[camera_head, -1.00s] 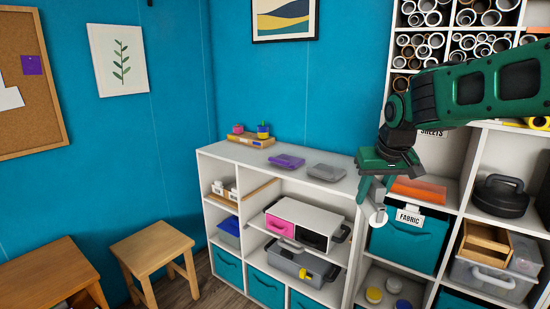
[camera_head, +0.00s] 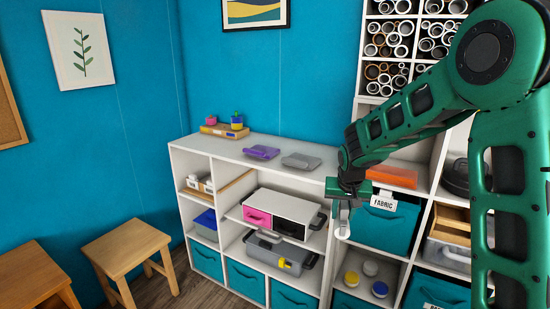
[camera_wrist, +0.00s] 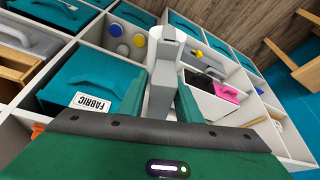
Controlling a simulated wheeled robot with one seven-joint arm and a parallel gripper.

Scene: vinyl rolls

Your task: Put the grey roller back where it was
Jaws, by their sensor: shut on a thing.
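My gripper (camera_head: 345,200) points down in front of the shelving, just left of the FABRIC label. It is shut on a light grey piece, which I take to be the grey roller (camera_head: 343,220); only part of it shows below the jaws. In the wrist view the same roller (camera_wrist: 163,85) stands out between the two green fingers (camera_wrist: 160,100), and its far end is over the shelf compartments. A grey tray-like item (camera_head: 301,161) and a purple one (camera_head: 262,152) lie on top of the low white shelf (camera_head: 215,144).
A teal fabric bin (camera_head: 385,230) is close behind and right of my gripper. Several small pots (camera_head: 379,289) stand below it. A white box with a pink drawer (camera_head: 257,217) is to the left, above a grey toolbox (camera_head: 265,253). A stool (camera_head: 130,240) stands at the left.

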